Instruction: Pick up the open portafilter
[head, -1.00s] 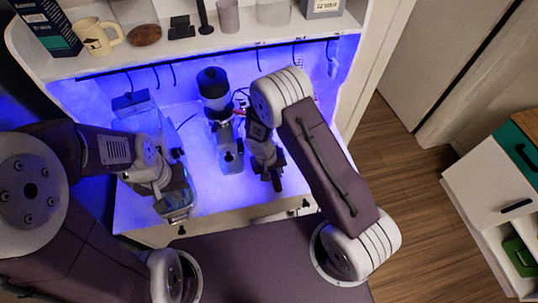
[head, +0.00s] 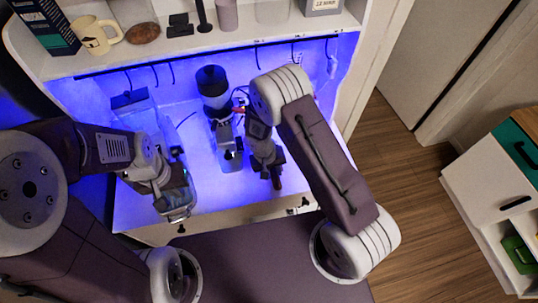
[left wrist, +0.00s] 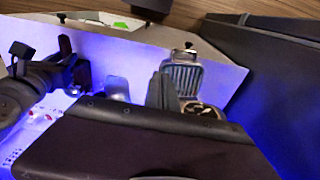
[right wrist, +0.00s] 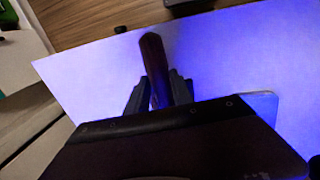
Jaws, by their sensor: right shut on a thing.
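The portafilter shows as a dark reddish-brown handle (right wrist: 153,62) in the right wrist view. My right gripper (right wrist: 158,98) is shut on this handle, with one finger on each side. In the head view the handle (head: 277,182) points down toward the front of the white counter, below my right gripper (head: 268,158). The portafilter's head is hidden, so I cannot tell whether it rests on the counter. My left gripper (head: 172,200) is over the machine at the left of the counter; its fingers (left wrist: 163,90) look closed together with nothing visible between them.
A grinder with a dark top (head: 212,82) stands at the middle of the counter, close left of my right gripper. A machine with a clear tank (head: 135,105) stands at the left. A shelf (head: 190,48) with a mug (head: 95,38) overhangs the back. The counter's right part is clear.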

